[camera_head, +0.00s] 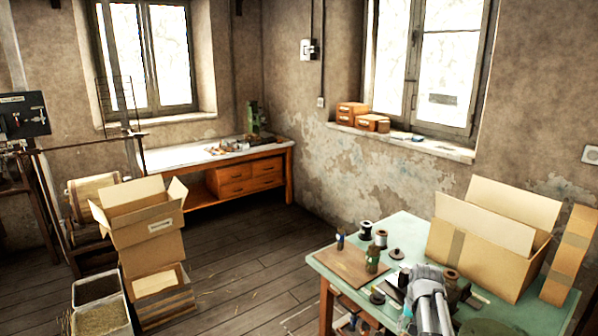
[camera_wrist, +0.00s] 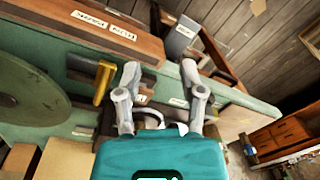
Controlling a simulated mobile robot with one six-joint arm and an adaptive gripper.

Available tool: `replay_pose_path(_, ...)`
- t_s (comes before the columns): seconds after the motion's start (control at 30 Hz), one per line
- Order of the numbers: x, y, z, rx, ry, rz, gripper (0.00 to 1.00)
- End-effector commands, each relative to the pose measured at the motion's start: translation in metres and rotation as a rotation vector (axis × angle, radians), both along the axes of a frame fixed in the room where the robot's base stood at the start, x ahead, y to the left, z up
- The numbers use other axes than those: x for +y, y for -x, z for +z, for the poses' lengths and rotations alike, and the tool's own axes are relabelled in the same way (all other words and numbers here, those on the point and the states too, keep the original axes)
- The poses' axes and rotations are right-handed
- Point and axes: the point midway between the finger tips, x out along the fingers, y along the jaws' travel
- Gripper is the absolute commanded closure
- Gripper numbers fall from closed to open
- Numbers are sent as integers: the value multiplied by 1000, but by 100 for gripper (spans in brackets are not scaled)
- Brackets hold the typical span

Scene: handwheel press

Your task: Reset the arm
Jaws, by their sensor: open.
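My gripper (camera_wrist: 160,68) shows in the wrist view with its two grey fingers spread apart and nothing between them. Behind the fingers is a green surface with small white labels, and a brass-coloured handle (camera_wrist: 104,82) stands just left of the left finger. I cannot tell how far they are from the fingers. A large green disc (camera_wrist: 35,110) lies at the left edge. In the head view a grey part of my arm reaches over the green table (camera_head: 408,228) at the lower right; the fingertips cannot be made out there.
On the table stand a large open cardboard box (camera_head: 482,262), a wooden board (camera_head: 352,266), a green jar (camera_head: 372,260) and several spools (camera_head: 381,238). Stacked cartons (camera_head: 150,250) stand left on the floor. A workbench (camera_head: 190,155) is at the back.

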Motion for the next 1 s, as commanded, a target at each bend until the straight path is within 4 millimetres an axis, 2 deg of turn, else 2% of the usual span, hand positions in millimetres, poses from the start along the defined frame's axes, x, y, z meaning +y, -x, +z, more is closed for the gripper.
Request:
replay_pose_path(0.03,20,15,-8,3,7,39,49)
replay_pose_path(0.2,70,47,-21,13,31,160,49)
replay_pose_path(0.4,117,85,-35,23,56,291,49)
replay_pose_path(0.5,133,99,-39,26,67,338,49)
replay_pose_path(0.7,146,110,-42,30,77,382,49)
replay_pose_path(1.0,146,110,-41,30,77,384,49)
